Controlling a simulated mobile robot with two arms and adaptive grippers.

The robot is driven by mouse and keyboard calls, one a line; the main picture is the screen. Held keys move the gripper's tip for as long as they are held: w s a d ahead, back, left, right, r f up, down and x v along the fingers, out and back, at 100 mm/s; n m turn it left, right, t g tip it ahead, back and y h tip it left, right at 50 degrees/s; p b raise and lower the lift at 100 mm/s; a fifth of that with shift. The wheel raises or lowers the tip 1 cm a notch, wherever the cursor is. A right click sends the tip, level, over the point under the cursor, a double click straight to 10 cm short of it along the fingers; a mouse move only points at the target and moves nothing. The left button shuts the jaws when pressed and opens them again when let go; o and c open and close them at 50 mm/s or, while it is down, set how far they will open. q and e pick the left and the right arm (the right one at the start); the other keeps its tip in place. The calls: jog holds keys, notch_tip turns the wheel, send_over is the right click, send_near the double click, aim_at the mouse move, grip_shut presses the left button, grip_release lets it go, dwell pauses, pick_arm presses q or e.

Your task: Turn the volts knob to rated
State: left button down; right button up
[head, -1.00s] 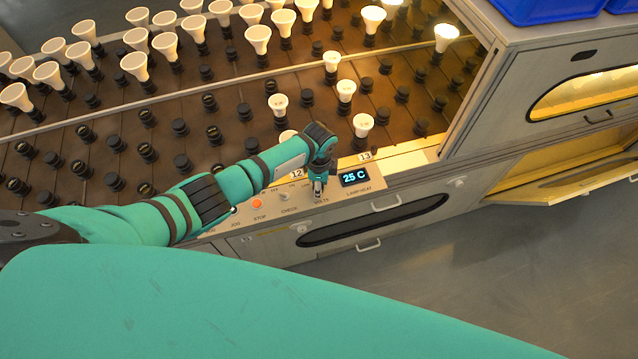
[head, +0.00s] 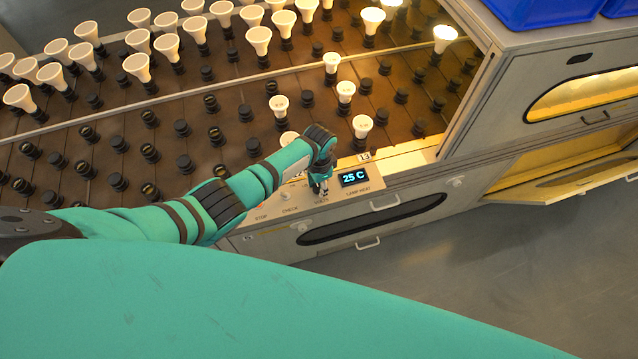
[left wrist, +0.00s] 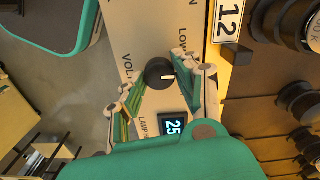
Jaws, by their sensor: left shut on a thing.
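The volts knob (left wrist: 160,73) is a round black knob with a white pointer mark, on the pale control panel (left wrist: 128,25). In the left wrist view the mark points right, toward the edge with the number 12 plate. My left gripper (left wrist: 159,76) is shut on the knob, one finger on each side. In the head view my left gripper (head: 320,188) is down at the panel and hides the knob. My right gripper is not in view.
The rack (head: 225,130) behind holds many sockets, several with lit or white bulbs. A lower door (head: 570,180) hangs open at right. Blue bins (head: 550,10) stand on the cabinet top.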

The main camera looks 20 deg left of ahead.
aim_at(319, 187)
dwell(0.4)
pick_arm(q)
jog(key=c, duration=0.9)
grip_release()
jog(key=shift+c, duration=0.2)
jog(key=shift+r, duration=0.1)
notch_tip(319, 187, up, 12)
